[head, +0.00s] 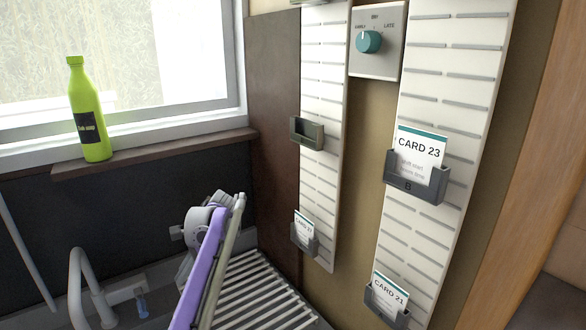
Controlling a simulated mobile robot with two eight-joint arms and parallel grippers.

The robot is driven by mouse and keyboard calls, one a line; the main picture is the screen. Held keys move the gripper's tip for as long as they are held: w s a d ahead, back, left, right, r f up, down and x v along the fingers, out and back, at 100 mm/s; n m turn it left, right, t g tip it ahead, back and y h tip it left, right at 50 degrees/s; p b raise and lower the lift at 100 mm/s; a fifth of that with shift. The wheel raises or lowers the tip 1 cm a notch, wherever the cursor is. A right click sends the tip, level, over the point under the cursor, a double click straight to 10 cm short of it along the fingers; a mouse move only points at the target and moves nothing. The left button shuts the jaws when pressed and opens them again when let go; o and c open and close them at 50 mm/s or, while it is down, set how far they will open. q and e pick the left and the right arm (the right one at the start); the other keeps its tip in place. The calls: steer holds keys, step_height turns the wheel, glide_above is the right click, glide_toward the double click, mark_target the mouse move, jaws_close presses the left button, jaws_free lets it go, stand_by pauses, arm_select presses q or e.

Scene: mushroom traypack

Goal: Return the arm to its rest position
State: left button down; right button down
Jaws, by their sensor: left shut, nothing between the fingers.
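My left arm rises from the bottom centre of the head view, in purple and beige, in front of a slatted rack. My left gripper (178,232) shows as a small grey part at the left side of the arm's upper end. It is shut with nothing in it, and it is apart from the cards and the bottle. The arm's links partly hide it. My right gripper is out of view.
A green bottle (90,112) stands on the window ledge (150,157) at the left. A tap (90,285) is below it. White card boards (325,60) with pockets hold CARD 23 (418,157) and CARD 21 (389,292). A teal dial (369,42) is between them.

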arm_select(q)
steer(key=s+d+f+n+t+h+p, duration=0.1)
steer(key=s+d, duration=0.4)
steer(key=s, duration=0.5)
steer(key=s+d+f+n+t+h+p, duration=0.1)
steer(key=s+d+f+n+t+h, duration=0.2)
steer(key=s, duration=0.7)
steer(key=s+d+f+n+t+h+p, duration=0.1)
steer(key=s+d+f+n+t+h, duration=0.1)
steer(key=s+d, duration=0.5)
steer(key=shift+s+d+f+n+t+p, duration=0.2)
steer(key=shift+s+f+n+t, duration=0.2)
steer(key=shift+s+n, duration=0.35)
steer(key=shift+s+d+f+n+t+p, duration=0.25)
steer(key=shift+s+f+n, duration=0.3)
steer(key=shift+s, duration=0.3)
steer(key=shift+s+f, duration=0.25)
